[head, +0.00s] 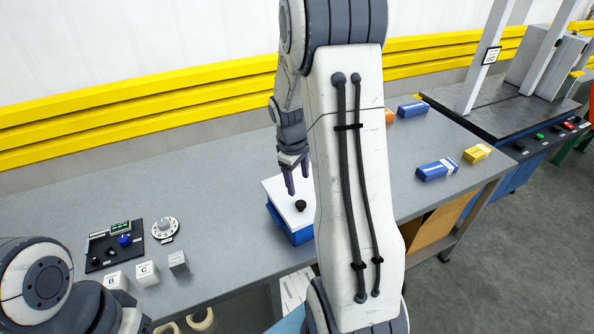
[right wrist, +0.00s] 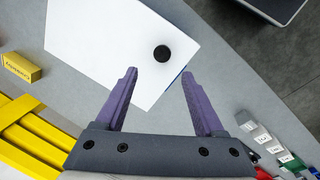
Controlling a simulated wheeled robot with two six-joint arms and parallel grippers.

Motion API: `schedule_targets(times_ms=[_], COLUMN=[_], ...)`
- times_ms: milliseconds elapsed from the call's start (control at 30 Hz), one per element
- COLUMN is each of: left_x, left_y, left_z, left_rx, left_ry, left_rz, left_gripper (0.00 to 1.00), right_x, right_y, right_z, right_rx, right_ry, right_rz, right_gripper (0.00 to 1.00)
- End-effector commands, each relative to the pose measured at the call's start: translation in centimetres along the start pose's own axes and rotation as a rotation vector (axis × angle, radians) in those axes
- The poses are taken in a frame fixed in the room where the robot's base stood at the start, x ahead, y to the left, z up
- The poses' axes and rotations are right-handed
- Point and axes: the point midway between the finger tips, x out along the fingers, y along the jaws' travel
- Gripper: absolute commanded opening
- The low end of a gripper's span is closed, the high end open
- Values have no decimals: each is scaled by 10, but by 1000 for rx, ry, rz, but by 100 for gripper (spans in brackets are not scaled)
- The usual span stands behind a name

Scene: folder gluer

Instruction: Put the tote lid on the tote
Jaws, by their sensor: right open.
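The white tote lid (head: 283,195) with a black knob (head: 301,205) lies on top of the blue tote (head: 290,232) on the grey table. My arm hides their right part, so I cannot tell if the lid is seated all around. My right gripper (head: 297,186) is open and empty, pointing down just above the lid, behind the knob. In the right wrist view, the lid (right wrist: 110,45) lies ahead of the open fingers (right wrist: 160,82), with the knob (right wrist: 162,53) beyond the tips and apart from them. A sliver of blue shows at the lid's edge. My left gripper is out of view.
A control panel (head: 115,246), a dial (head: 165,229) and lettered cubes (head: 147,273) stand at the left. Blue cartons (head: 437,169) and a yellow carton (head: 477,153) are at the right. Yellow rails (head: 130,107) run along the back. Table left of the tote is clear.

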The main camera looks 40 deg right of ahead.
Motion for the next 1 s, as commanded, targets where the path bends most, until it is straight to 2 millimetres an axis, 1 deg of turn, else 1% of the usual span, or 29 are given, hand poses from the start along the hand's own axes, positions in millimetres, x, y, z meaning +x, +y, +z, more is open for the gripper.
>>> schedule_targets(times_ms=[33,100,200,333,467,533,567,633,667,700,767,800,867,900,967,1000], left_x=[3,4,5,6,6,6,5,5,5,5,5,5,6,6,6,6], left_y=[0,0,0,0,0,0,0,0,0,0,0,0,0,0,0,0], left_z=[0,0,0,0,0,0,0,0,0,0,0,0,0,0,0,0], left_rx=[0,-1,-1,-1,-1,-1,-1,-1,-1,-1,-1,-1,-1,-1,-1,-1], left_ry=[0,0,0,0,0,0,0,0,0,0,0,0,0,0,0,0], left_rz=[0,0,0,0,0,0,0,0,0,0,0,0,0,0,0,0], left_gripper=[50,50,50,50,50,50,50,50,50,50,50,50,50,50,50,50], right_x=[-10,-21,-33,-40,-42,-44,-47,-56,-62,-70,-84,-94,-106,-113,-122,-127], right_y=[0,0,1,0,0,-6,-13,-37,-53,-78,-120,-151,-195,-223,-260,-281], right_z=[-1,-1,0,0,0,-3,-6,-15,-20,-25,-29,-28,-21,-12,4,17], right_rx=[0,0,0,0,-1,-7,-13,-33,-45,-65,-96,-118,-150,-172,-204,-225], right_ry=[5,4,2,0,0,4,7,21,30,41,58,70,83,88,93,93], right_rz=[4,3,1,0,-1,-3,-5,-15,-20,-31,-52,-69,-97,-116,-144,-162], right_gripper=[71,71,71,71,71,71,71,71,71,71,71,71,71,71,71,71])
